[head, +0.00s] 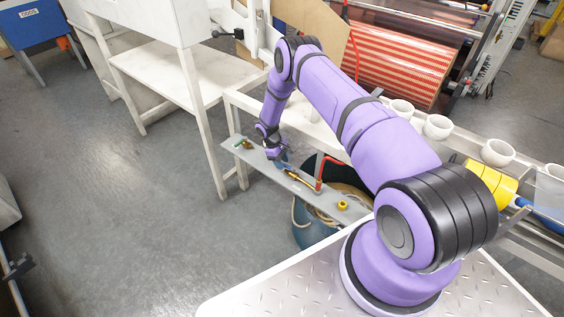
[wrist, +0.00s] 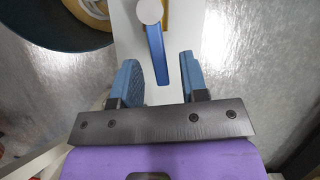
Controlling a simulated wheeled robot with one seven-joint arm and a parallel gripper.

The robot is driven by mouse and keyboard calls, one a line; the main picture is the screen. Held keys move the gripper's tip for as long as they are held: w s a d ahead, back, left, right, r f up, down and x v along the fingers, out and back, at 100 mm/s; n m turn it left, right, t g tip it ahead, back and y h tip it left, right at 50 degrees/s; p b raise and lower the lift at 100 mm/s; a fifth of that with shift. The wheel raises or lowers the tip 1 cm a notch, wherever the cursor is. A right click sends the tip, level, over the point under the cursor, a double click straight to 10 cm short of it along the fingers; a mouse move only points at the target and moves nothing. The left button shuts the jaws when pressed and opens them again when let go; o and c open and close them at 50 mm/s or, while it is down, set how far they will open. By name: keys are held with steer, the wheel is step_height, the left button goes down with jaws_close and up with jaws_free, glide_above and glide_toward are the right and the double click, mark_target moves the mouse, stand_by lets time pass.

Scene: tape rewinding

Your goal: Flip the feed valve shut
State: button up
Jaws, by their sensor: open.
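In the wrist view a blue lever handle (wrist: 156,58), fixed under a white round cap (wrist: 150,11), lies over a pale narrow plank. It seems to be the feed valve's handle. My gripper (wrist: 159,62) is open, with one blue finger on each side of the lever and visible gaps between. In the head view my gripper (head: 281,161) is low over the grey plank (head: 324,198), and the arm's end partly hides the valve there. A brass-coloured piece (head: 300,183) lies along the plank just right of the gripper.
A green-handled fitting (head: 243,143), a red-handled pipe (head: 320,176) and a yellow knob (head: 342,205) also sit on the plank. A teal bin (head: 304,236) stands below it. White cups (head: 438,127) line the rail behind.

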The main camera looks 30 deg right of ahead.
jaws_close()
